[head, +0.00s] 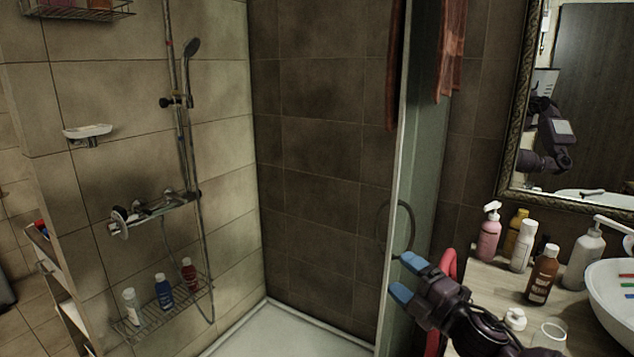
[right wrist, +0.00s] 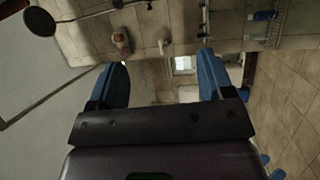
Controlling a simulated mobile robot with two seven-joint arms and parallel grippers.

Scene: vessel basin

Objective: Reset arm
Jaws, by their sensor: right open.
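My right gripper (head: 407,278) is in the lower right of the head view, with blue fingertips near the edge of the glass shower door (head: 412,150). In the right wrist view its two blue fingers (right wrist: 163,82) are spread wide with nothing between them. The round door handle (head: 411,225) is just above the fingertips in the head view; I cannot tell whether they touch. My left gripper does not show in front of me.
A counter (head: 490,272) with several bottles and a patterned basin (head: 612,290) stands at the right, below a framed mirror (head: 590,110). A red towel (head: 447,270) hangs beside my right gripper. The shower tray (head: 285,335) is clear.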

